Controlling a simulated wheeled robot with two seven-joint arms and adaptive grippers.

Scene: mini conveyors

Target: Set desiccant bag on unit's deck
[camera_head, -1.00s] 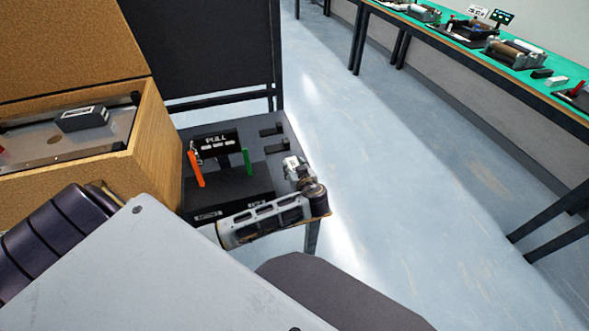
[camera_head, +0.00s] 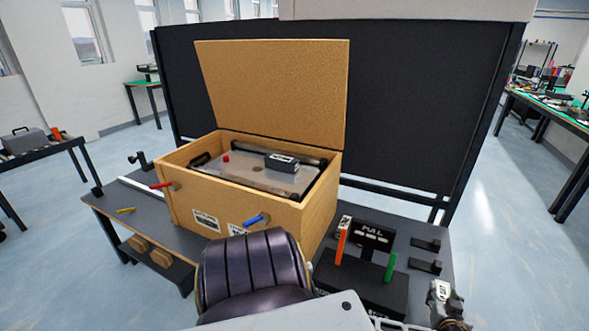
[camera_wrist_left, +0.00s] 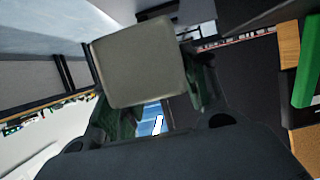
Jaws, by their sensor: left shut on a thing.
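The unit (camera_head: 240,168) lies in an open wooden crate (camera_head: 265,215), its grey deck facing up between dark rails. A dark labelled block (camera_head: 282,162) and a small red knob sit on it. My left gripper (camera_head: 440,296) is at the lower right of the head view, by the table's right edge and apart from the crate. In the left wrist view its dark fingers are shut on a pale, square desiccant bag (camera_wrist_left: 139,62), which hides much between them. The bag is not clear in the head view. My right gripper is not in view.
A black stand (camera_head: 362,285) with a "PULL" sign, an orange lever (camera_head: 342,241) and a green lever (camera_head: 390,267) stands right of the crate. The crate's raised lid (camera_head: 275,90) is behind its opening. Blue (camera_head: 252,219) and red handles project from its front.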

